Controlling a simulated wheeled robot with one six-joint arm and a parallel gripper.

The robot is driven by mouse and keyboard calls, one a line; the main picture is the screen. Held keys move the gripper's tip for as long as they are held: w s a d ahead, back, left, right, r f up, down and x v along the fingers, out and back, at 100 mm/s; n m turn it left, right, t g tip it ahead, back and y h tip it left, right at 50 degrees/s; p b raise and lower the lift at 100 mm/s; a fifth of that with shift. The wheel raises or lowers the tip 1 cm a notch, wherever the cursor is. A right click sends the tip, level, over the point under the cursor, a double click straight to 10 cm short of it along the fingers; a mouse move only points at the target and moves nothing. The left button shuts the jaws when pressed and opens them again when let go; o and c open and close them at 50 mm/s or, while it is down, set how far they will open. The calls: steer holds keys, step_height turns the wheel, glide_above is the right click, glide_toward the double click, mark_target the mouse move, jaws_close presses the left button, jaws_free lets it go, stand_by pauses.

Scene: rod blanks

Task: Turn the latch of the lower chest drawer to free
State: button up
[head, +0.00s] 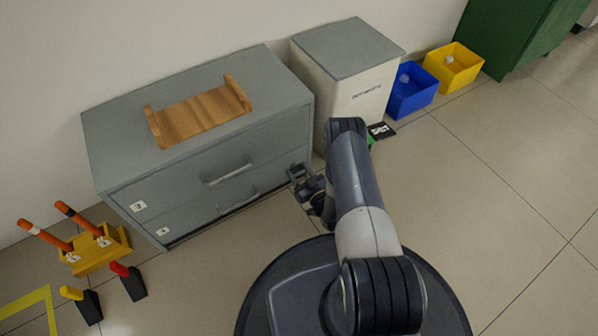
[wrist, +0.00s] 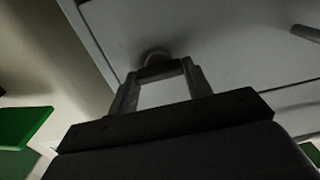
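The grey chest (head: 180,185) stands against the wall and has two drawers. The lower drawer's front (head: 200,215) carries a bar handle (head: 237,201), and it looks closed. My gripper (head: 300,176) is at the right end of the chest front, low down. In the wrist view, my gripper's two fingers (wrist: 160,82) stand apart, and a dark bar with a pale round base, apparently the latch (wrist: 155,58), spans between their tips. The fingers seem to touch it on both sides. The head view does not show the latch clearly, so its angle cannot be told.
A wooden tray (head: 195,115) lies on the chest. A pale cabinet (head: 350,90) stands close on the right, with blue (head: 410,92) and yellow (head: 453,68) bins beyond. A yellow stand (head: 95,252) with orange-handled tools is at left. The floor at right is clear.

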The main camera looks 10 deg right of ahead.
steer(key=c, duration=0.5)
steer(key=shift+m, duration=0.3)
steer(key=m, duration=0.3)
steer(key=shift+d+m, duration=0.1)
steer(key=shift+m, duration=0.2)
steer(key=m, duration=0.9)
steer(key=shift+d+f, duration=0.1)
steer(key=m, duration=0.4)
steer(key=shift+f+m, duration=0.1)
steer(key=shift+m, duration=0.2)
